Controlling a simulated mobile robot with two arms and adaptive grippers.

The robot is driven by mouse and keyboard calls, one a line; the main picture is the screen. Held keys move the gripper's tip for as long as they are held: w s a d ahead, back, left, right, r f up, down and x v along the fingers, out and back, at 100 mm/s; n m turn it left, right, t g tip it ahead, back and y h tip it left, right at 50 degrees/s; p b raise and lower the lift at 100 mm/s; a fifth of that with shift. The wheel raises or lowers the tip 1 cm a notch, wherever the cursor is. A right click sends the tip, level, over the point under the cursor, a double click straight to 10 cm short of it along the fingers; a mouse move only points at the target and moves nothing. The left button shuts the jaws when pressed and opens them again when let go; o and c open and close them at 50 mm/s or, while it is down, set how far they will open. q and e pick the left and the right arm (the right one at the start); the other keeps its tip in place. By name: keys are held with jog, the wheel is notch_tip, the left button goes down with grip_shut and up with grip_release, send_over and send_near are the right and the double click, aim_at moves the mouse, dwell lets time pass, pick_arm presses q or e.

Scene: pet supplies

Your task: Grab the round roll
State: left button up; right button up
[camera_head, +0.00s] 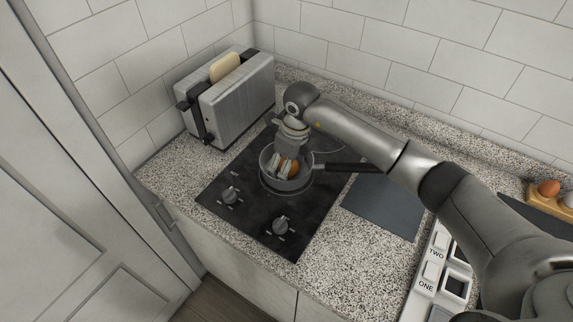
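A round orange-brown item (293,171), which looks like the roll, is in a small grey pan (267,183) on the black cooktop. My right gripper (284,168) reaches down into the pan from above, with its fingers at the item. The fingers and wrist cover part of the item. I cannot tell whether the fingers are closed on it or only beside it. My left gripper is not in view.
A silver toaster (232,103) with a bread slice (225,66) stands behind left. The pan's dark handle (345,168) points right. A dark board (385,207) lies right of the cooktop (250,222). An egg holder (546,202) is at far right.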

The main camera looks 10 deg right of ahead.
jog(key=c, duration=0.8)
jog(key=shift+r, duration=0.15)
